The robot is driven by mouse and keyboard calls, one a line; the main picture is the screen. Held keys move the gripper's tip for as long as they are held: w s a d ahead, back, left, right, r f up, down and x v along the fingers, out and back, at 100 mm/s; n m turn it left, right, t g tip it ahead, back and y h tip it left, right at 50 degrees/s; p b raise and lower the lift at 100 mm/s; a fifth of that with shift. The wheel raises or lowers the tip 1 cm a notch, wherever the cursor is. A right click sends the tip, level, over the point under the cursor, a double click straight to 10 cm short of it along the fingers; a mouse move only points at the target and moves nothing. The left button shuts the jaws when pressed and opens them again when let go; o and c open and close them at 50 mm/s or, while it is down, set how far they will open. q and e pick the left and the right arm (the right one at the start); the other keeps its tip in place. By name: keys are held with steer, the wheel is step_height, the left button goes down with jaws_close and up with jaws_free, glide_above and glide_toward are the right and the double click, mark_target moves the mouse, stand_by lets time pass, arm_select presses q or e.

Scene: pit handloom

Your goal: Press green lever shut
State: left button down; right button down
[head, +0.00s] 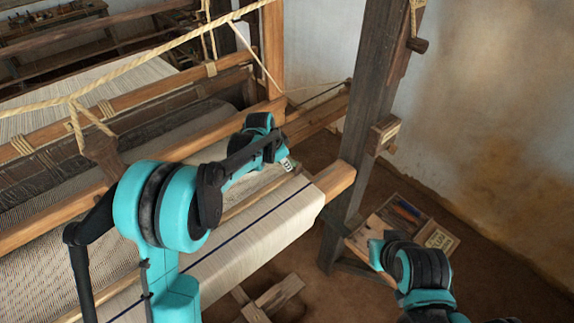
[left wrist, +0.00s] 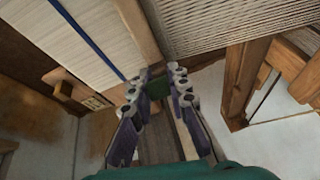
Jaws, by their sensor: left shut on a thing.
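My left gripper (head: 288,165) is over the right end of the cloth-wound beam (head: 285,215). In the left wrist view its two fingertips (left wrist: 160,84) are close together with a dark green piece between them, the green lever (left wrist: 158,90). The fingers are shut on it. In the head view the lever cannot be made out, and its full shape and angle are hidden by the gripper.
A thick wooden post (head: 365,110) stands just right of the beam. An open box (head: 405,217) with small items sits beyond it. Stretched warp threads (head: 45,200) and a rope (head: 130,70) lie to the left. Wooden pieces (head: 270,298) stand on the earth floor below.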

arm_select(q)
steer(key=shift+s+a+f+t+h+b, duration=0.15)
steer(key=shift+f+t+h+b, duration=0.15)
steer(key=shift+t+h+b, duration=0.3)
steer(key=shift+s+a+f+t+h+b, duration=0.15)
steer(key=shift+f+t+h+b, duration=0.2)
steer(key=shift+b, duration=0.4)
arm_select(e)
steer(key=shift+f, duration=1.7)
steer(key=w+a+r+n+g+y, duration=0.15)
steer(key=w+a+y, duration=0.25)
steer(key=w, duration=0.5)
steer(key=w+a+r+n+y, duration=0.2)
steer(key=w+a+y, duration=0.1)
steer(key=w, duration=0.7)
steer(key=w+a+r+n+y, duration=0.2)
steer(key=w+a+y, duration=0.2)
steer(key=w, duration=0.5)
steer(key=s+f+x, duration=0.2)
steer(key=x, duration=1.1)
steer(key=shift+f, duration=0.25)
steer(key=shift+d, duration=0.1)
